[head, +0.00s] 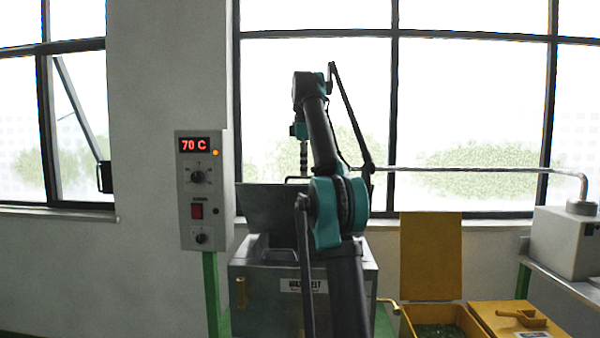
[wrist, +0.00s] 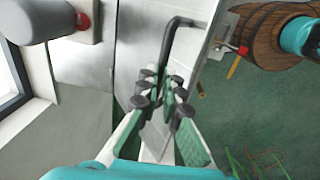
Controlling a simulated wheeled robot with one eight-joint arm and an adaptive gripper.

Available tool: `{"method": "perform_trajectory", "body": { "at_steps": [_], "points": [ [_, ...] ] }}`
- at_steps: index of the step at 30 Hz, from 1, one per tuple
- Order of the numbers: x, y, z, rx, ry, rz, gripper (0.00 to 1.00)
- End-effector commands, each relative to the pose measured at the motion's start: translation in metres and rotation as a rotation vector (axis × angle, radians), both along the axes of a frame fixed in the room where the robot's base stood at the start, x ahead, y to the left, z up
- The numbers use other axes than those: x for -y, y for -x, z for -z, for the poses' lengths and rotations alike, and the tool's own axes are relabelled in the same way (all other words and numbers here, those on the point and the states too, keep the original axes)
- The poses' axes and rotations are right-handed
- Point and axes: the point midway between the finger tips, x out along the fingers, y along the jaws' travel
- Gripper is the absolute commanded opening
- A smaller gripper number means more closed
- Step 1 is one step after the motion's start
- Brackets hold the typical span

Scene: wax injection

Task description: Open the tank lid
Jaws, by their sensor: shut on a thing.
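The grey wax melt tank (head: 260,285) stands behind my arm in the head view, its front partly hidden by my arm. Its lid (head: 262,208) is a dark grey panel that stands raised, roughly upright, above the tank. My gripper (wrist: 162,90) is shut on the dark bent lid handle (wrist: 178,30) in the wrist view. The pale lid surface (wrist: 145,35) shows beside the handle there. In the head view my gripper (head: 303,160) points down at the lid's top edge, and its grip is too small to make out.
A control box (head: 206,205) reading 70 C stands left of the tank on a green post. A pipe (head: 480,169) runs across to a white machine (head: 565,243). Windows line the back wall.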

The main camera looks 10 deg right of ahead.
Motion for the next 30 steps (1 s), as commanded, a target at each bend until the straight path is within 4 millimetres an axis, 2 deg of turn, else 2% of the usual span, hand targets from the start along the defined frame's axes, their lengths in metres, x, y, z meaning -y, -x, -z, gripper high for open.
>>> {"method": "perform_trajectory", "body": {
  "at_steps": [1, 27, 30],
  "points": [
    [0.0081, -0.0144, 0.0070, 0.017, 0.009, 0.004, 0.00],
    [0.0149, -0.0176, 0.0017, 0.017, 0.009, 0.005, 0.00],
    [0.0149, -0.0176, 0.0017, 0.017, 0.009, 0.005, 0.15]
  ]
}}
